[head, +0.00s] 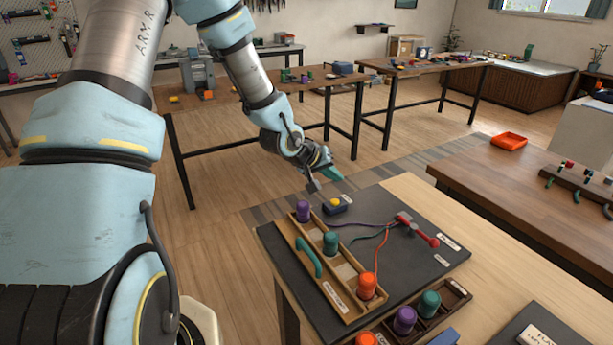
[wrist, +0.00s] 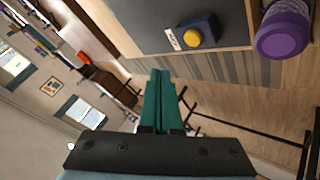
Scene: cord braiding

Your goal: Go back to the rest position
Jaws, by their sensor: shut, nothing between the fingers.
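My gripper (head: 326,172) is in the air just beyond the far left edge of the dark braiding board (head: 385,200). Its teal fingers (wrist: 157,100) are closed together and empty in the wrist view. A wooden tray (head: 293,240) on the board holds a purple spool (head: 303,211), a teal spool (head: 330,242) and an orange spool (head: 367,285) in separate compartments. Purple, teal and orange cords run from the tray to a red-ended clamp (head: 417,228). A dark box with a yellow button (head: 336,203) sits close to my gripper; the button also shows in the wrist view (wrist: 192,38).
A second tray (head: 456,290) at the table's front holds more spools, including a teal one (head: 429,304) and a purple one (head: 404,320). A brown table (head: 520,190) with an orange bin (head: 508,141) stands right. Workbenches line the back. Open floor lies left of the board.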

